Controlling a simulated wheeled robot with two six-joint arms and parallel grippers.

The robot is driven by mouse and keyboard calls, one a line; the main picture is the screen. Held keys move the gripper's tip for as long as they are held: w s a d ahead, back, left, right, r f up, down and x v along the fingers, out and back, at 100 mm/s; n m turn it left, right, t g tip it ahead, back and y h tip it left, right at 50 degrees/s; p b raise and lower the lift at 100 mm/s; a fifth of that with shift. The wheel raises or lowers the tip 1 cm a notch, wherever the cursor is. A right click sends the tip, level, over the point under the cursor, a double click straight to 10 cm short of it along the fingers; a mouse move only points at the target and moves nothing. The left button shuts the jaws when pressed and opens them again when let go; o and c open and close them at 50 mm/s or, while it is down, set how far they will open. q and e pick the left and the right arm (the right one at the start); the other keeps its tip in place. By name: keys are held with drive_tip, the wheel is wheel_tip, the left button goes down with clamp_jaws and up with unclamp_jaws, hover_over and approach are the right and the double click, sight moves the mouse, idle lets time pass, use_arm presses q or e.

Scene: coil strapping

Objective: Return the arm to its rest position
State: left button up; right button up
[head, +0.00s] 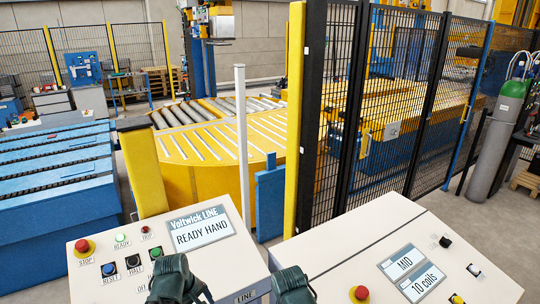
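Two dark green end parts of my arms show at the bottom edge of the head view. The left one (175,280) is in front of the lower right part of the left control panel (110,250). The right one (292,286) is by the gap between the two panels, at the left edge of the right control panel (340,240). No fingers can be made out on either, so I cannot tell open from shut. I see nothing held. The left panel's display (200,229) reads "Voltwick LINE, READY HAND". The right panel's display (411,274) reads "MID, 10 coils".
Red stop buttons (82,246) (360,293) and smaller buttons stand on the panels close to my arms. Behind are a yellow roller turntable (215,150), a blue conveyor (50,180), a pale post (242,150), mesh fencing (400,100) and a gas cylinder (497,135).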

use_arm(q)
drive_tip(key=s+d+f+m+g+y+b, duration=0.1)
drive_tip(key=s+d+f+m+b, duration=0.3)
drive_tip(key=d+m, duration=0.3)
drive_tip(key=s+d+f+m+g+y+b, duration=0.1)
drive_tip(key=s+d+f+m+b, duration=0.3)
drive_tip(key=d+f+m, duration=0.3)
drive_tip(key=shift+d+y+b, duration=0.2)
drive_tip(key=shift+y+b, duration=0.1)
idle(1.3)
